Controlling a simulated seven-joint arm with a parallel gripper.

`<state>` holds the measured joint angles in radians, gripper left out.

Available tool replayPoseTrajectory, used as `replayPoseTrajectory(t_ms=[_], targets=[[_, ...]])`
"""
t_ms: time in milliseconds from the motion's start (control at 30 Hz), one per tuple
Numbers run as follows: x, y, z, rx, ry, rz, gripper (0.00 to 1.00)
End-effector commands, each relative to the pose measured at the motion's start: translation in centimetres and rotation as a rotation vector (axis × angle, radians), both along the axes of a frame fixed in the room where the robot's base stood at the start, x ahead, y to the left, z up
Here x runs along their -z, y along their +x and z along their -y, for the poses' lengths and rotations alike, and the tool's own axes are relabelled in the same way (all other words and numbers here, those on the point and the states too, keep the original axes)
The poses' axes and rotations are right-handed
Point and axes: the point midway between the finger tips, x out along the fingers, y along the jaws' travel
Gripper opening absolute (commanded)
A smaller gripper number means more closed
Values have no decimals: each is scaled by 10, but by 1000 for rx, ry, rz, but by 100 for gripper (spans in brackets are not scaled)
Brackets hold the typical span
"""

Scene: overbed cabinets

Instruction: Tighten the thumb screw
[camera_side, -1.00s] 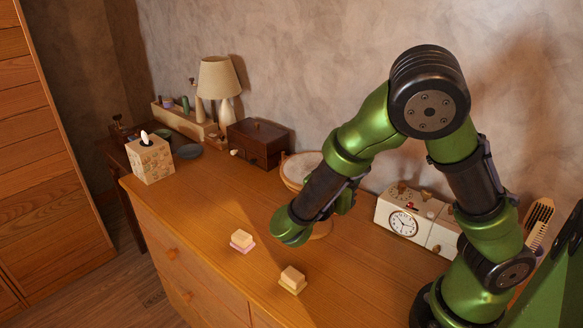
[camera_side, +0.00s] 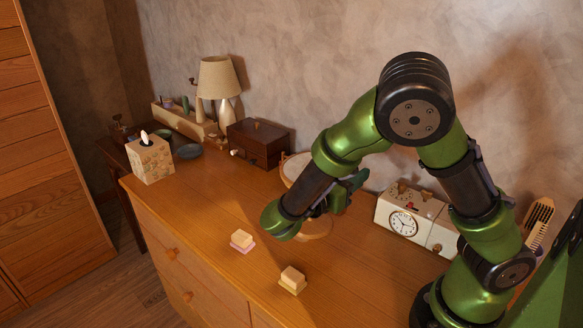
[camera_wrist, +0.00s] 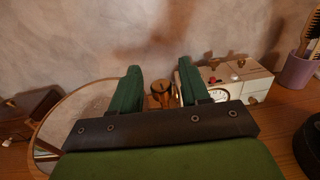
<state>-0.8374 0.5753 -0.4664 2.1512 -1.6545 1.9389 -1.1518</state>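The thumb screw (camera_wrist: 162,90) shows in the wrist view as a small brass-brown knob with a slotted-looking head, beside the right edge of a round wooden-rimmed frame (camera_wrist: 62,104). My gripper (camera_wrist: 160,72) is open, with one green finger on each side of the screw in that view; whether either finger touches it I cannot tell. In the side view, the round frame (camera_side: 287,172) stands on a wooden base, largely behind my gripper (camera_side: 345,190). The screw itself is hidden there by my arm.
A white clock box (camera_side: 403,219) stands to the right near the wall. A dark wooden box (camera_side: 258,143) stands left of the frame. Two small blocks (camera_side: 242,239) (camera_side: 292,279) lie on the dresser top (camera_side: 200,205) in front. A pink cup (camera_wrist: 297,70) holds brushes.

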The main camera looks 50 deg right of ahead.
Motion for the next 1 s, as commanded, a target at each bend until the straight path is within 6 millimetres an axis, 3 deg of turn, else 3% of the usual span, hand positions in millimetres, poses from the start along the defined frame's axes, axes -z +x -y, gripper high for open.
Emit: replayPoseTrajectory(t_ms=[233,367,800,1000], targets=[[0,0,-4,-1,0,1,46],[0,2,-20,-5,-1,1,46],[1,7,-125,-5,-1,2,46],[0,9,-156,-1,0,1,46]])
